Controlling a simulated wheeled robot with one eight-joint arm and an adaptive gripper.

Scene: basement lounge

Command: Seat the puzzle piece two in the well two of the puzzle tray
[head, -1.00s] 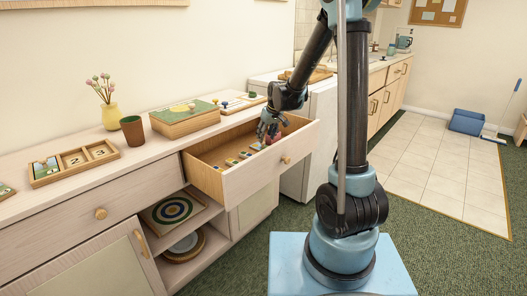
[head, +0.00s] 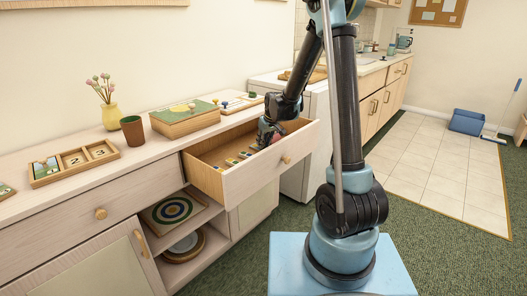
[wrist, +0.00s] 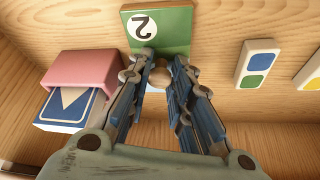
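The puzzle tray (head: 75,178) lies on the cabinet top at the left in the head view. Its left well holds a picture piece. Well two (head: 74,160) shows a bare 2, and a bare 3 shows to its right. In the wrist view, a green piece with a 2 in a white circle, puzzle piece two (wrist: 176,42), lies on the drawer floor. My gripper (wrist: 162,62) is down in the drawer, its fingers apart on both sides of a round wooden knob at the piece's near edge. Contact with the knob cannot be told. The gripper also shows in the head view (head: 264,143).
The open drawer (head: 255,182) has walls close around my gripper. A brown cup (head: 132,131), vase (head: 110,116) and green-topped box (head: 185,120) stand on the cabinet.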

